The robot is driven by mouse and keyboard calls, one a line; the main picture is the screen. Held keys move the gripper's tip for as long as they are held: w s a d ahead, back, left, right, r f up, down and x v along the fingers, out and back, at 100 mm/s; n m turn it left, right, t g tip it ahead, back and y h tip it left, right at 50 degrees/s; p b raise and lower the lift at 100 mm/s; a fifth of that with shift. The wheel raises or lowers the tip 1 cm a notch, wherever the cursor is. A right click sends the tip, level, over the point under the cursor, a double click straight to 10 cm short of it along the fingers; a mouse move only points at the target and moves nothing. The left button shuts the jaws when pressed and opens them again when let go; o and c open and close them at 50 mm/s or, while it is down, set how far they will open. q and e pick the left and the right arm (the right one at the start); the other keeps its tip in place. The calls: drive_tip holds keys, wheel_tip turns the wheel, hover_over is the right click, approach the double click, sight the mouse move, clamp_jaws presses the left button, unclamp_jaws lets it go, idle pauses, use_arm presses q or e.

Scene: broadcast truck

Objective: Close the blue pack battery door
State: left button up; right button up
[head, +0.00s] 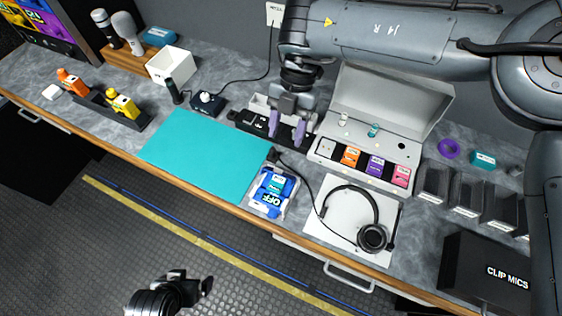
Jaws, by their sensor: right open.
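The blue pack (266,197) lies at the front edge of the counter, just right of the teal mat, in a shallow clear tray. It carries a teal label and a white-lettered "OFF" label. I cannot tell how its battery door stands at this size. My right gripper (286,138) points down behind the blue pack, over a black rack at the back. Its two purple fingers are apart with nothing seen between them. My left gripper (190,289) is low in the picture, in front of the counter over the floor. Its fingers cannot be made out clearly.
A teal mat (205,155) leaves clear room left of the pack. A headset (372,237) on a white pad stands close on the right. An open white case (392,105) with coloured packs is behind. A black cable runs near the blue pack.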

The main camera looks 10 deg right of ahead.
sight(279, 169)
drive_tip(key=b+x, duration=0.1)
drive_tip(key=x, duration=0.8)
drive_tip(key=shift+f, duration=0.1)
